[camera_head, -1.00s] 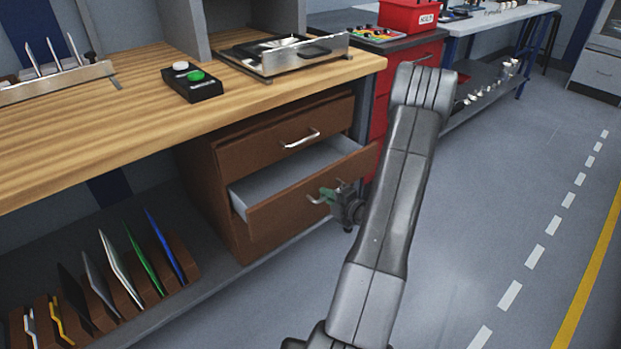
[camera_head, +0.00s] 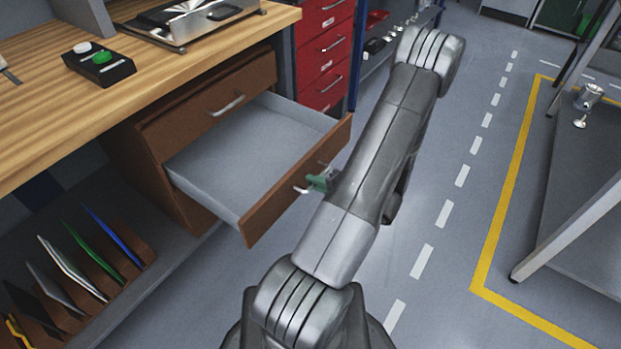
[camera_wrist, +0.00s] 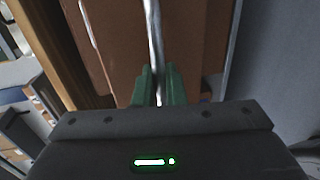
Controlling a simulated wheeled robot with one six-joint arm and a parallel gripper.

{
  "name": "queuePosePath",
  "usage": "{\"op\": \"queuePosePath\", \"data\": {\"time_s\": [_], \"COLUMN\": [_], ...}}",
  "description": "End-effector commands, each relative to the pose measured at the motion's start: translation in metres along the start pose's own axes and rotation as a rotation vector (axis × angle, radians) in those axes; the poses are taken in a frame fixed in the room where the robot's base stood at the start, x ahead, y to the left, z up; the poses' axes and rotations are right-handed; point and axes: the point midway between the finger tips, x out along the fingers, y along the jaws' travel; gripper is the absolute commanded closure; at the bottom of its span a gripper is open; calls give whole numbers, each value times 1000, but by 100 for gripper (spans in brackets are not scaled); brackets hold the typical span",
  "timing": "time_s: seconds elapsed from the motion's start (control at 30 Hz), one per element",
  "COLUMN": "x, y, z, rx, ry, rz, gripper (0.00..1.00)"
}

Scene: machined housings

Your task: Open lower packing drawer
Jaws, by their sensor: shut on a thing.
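The lower packing drawer (camera_head: 297,187) is pulled well out of the brown wooden cabinet (camera_head: 150,150). Its grey interior (camera_head: 245,145) shows and looks empty. Its metal bar handle (camera_head: 302,189) is on the front panel. My gripper (camera_head: 318,182), with green fingers, is shut on that handle; my arm hides part of it. In the wrist view the green fingers (camera_wrist: 158,88) close around the silver handle (camera_wrist: 154,45), with the brown drawer front behind. The upper drawer (camera_head: 215,100), with its own handle, is closed.
The wooden worktop (camera_head: 60,125) above holds a black button box (camera_head: 100,65) and a metal fixture (camera_head: 190,22). Upright coloured panels (camera_head: 75,250) stand on the low shelf. A red drawer unit (camera_head: 325,55) stands behind. A grey table (camera_head: 580,190) is at the right; open floor lies between.

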Motion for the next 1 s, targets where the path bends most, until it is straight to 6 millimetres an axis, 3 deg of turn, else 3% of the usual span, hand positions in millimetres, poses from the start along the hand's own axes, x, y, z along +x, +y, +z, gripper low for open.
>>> {"op": "queuePosePath", "data": {"time_s": [0.23,0.27,0.3,0.67,0.87,1.0], "x": [0,0,0,-3,-29,-59], "y": [0,0,0,0,2,2], "z": [1,1,1,1,1,2], "rx": [-2,-2,-2,-1,0,0], "ry": [-1,-1,-1,-2,-5,-7], "rz": [0,0,0,-1,-1,0], "gripper": [100,84,76,75,75,75]}}
